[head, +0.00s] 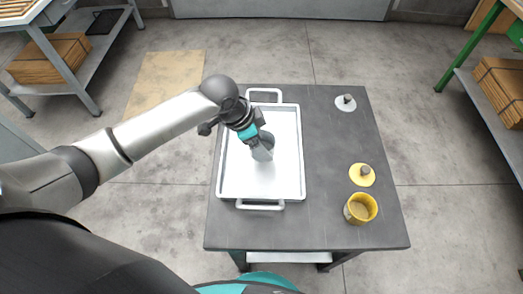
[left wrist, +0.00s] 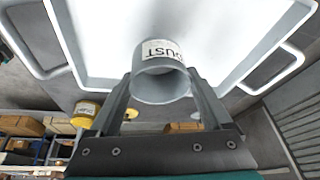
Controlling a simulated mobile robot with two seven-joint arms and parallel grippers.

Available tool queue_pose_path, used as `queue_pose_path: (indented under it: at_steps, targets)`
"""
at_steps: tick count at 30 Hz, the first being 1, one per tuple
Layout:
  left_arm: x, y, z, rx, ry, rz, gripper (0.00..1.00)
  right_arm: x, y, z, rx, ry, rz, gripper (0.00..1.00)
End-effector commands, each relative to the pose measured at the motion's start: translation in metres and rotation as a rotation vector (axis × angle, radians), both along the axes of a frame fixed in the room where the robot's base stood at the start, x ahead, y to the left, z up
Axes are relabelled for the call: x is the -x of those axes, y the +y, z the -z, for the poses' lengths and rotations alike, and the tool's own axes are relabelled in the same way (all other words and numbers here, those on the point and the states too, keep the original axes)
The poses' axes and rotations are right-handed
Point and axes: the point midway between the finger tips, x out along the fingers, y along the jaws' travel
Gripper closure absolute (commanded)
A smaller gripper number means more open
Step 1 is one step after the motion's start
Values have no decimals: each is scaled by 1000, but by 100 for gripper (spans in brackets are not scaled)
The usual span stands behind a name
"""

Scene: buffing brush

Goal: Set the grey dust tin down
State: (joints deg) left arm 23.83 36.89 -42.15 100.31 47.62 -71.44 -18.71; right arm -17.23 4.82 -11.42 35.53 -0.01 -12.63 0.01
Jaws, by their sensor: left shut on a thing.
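My left gripper (head: 260,146) is over the white tray, shut on the grey dust tin (head: 268,138). In the left wrist view the tin (left wrist: 162,82) sits between the two fingers (left wrist: 163,95), its round open end facing the camera and a white "DUST" label on its side. The white tray (head: 230,187) with two end handles lies on the dark worktable (head: 330,150). The tin is over the tray's inner floor; I cannot tell whether it touches it. My right gripper is not in view.
A yellow tin (head: 361,208) stands at the table's front right, with a yellow knobbed lid (head: 362,175) behind it. A grey knobbed lid (head: 346,103) lies farther back. The table strip between the tray and these is clear. Shelving with wooden boxes stands at both sides.

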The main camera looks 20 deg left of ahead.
Motion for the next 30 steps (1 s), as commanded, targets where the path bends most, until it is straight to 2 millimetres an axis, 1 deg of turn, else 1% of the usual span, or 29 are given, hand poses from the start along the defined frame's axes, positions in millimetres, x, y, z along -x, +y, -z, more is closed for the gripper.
queue_pose_path:
  at_steps: [6, 8, 16, 20, 21, 25, 30]
  targets:
    - [1, 0, 33, -1, 4, -1, 80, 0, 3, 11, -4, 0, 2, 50]
    - [1, 0, 39, 1, 3, -1, 80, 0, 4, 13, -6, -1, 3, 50]
    - [0, 0, 40, 0, 0, -1, 80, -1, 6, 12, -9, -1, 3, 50]
    - [0, 0, 43, -1, 1, -1, 80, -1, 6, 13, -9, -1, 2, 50]
    - [1, 0, 43, -1, 2, 0, 14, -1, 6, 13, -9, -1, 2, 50]
    - [1, 0, 43, -1, 2, 0, 0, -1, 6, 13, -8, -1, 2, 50]
    - [1, 0, 43, -1, 2, -1, 0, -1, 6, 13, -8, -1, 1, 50]
